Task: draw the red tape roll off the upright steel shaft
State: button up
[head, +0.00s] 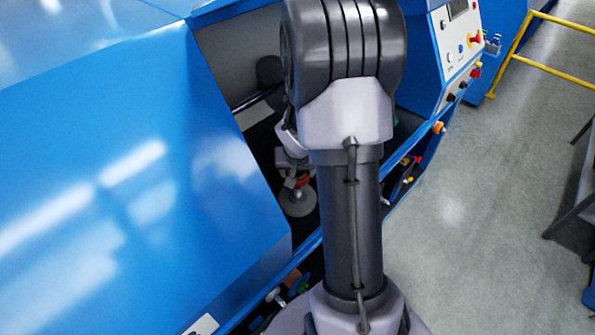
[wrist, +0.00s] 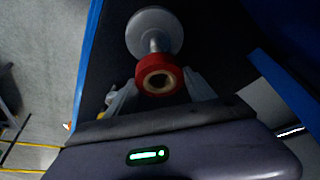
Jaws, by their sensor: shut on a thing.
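The red tape roll (wrist: 143,80) has a pale core and sits between the two fingers of my gripper (wrist: 161,80) in the wrist view. The fingers are shut on its sides. The steel shaft (wrist: 154,45) runs from a round grey disc (wrist: 155,22) towards the roll. Whether the shaft's end is still inside the core cannot be told. In the head view the red roll (head: 302,181) shows small under my gripper (head: 297,178), above the grey disc (head: 297,203). My arm hides part of this area.
Blue machine panels (head: 120,170) stand close on the left of the recess. A control panel (head: 458,45) with buttons is at the upper right, and a yellow rail (head: 555,70) stands beyond it.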

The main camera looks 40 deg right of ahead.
jog(key=shift+r, duration=0.3)
